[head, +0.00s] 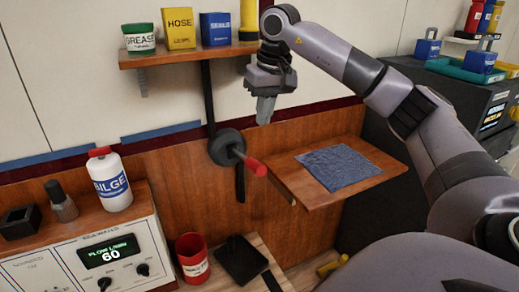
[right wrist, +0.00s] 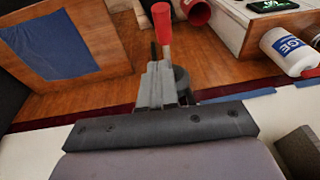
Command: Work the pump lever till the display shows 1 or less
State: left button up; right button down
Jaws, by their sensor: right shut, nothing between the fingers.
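The pump lever is on the wooden wall panel, with a dark round hub (head: 226,147) and a red handle grip (head: 254,166) that points out and down to the right. The red grip also shows in the right wrist view (right wrist: 162,24), beyond the fingertips. The display (head: 110,252) on the white control box reads 60. My right gripper (head: 265,112) is shut and empty, above and slightly right of the red grip, apart from it in the head view. Its shut fingers (right wrist: 158,82) partly hide the hub in the right wrist view. My left gripper is not in view.
A wooden shelf (head: 188,54) with cans stands close above left of the gripper. A wooden side shelf (head: 300,188) with a blue cloth (head: 338,167) lies right of the lever. A white BILGE bottle (head: 111,183) and a red can (head: 192,257) stand left and below.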

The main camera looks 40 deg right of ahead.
send_near(247, 159)
jog(key=s+f, duration=0.2)
jog(key=f, duration=0.1)
jog(key=shift+s+d+f, duration=0.15)
jog(key=shift+d+f, duration=0.05)
jog(key=shift+f, duration=0.1)
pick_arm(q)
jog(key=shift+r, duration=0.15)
pick_arm(e)
jog(key=shift+s+a+f, duration=0.1)
jog(key=shift+a+f, duration=0.1)
jog(key=shift+f, duration=0.45)
